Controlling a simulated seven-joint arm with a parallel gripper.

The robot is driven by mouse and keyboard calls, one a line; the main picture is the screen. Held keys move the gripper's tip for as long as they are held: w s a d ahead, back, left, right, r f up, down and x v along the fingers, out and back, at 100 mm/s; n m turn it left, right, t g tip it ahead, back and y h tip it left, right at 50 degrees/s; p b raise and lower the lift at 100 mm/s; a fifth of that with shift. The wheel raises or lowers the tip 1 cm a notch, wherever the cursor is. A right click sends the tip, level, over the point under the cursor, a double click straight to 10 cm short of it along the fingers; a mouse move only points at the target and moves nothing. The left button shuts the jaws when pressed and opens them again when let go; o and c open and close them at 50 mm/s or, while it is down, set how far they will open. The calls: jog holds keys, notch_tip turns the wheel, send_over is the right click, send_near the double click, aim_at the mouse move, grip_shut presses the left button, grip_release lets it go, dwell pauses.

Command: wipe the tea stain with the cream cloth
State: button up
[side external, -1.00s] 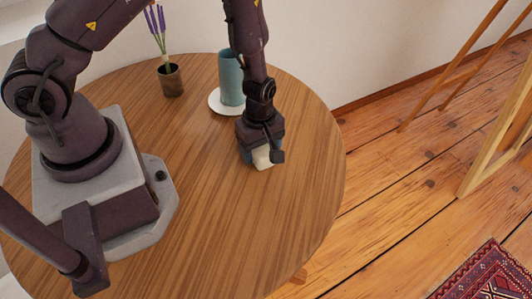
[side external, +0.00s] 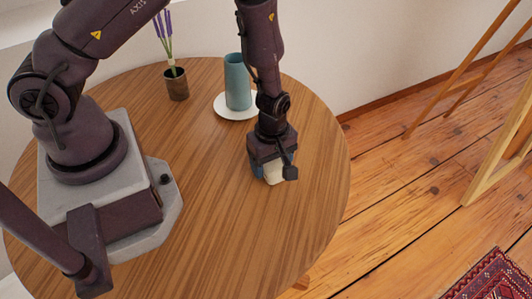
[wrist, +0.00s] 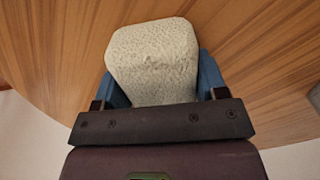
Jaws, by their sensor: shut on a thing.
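My gripper (side external: 272,175) is shut on the cream cloth (side external: 274,174), low over the right part of the round wooden table (side external: 215,225). In the wrist view the cloth (wrist: 153,58) is a thick, pale, textured pad between two blue fingers. I cannot tell whether its underside touches the table. I see no tea stain on the visible wood in either view; part of the table is hidden by my arm and the cloth.
The table front is clear. The table's right edge (side external: 346,170) is near my gripper.

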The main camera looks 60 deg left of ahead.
jog(key=shift+d, duration=0.85)
jog(key=shift+a+r, duration=0.1)
jog(key=shift+r, duration=4.05)
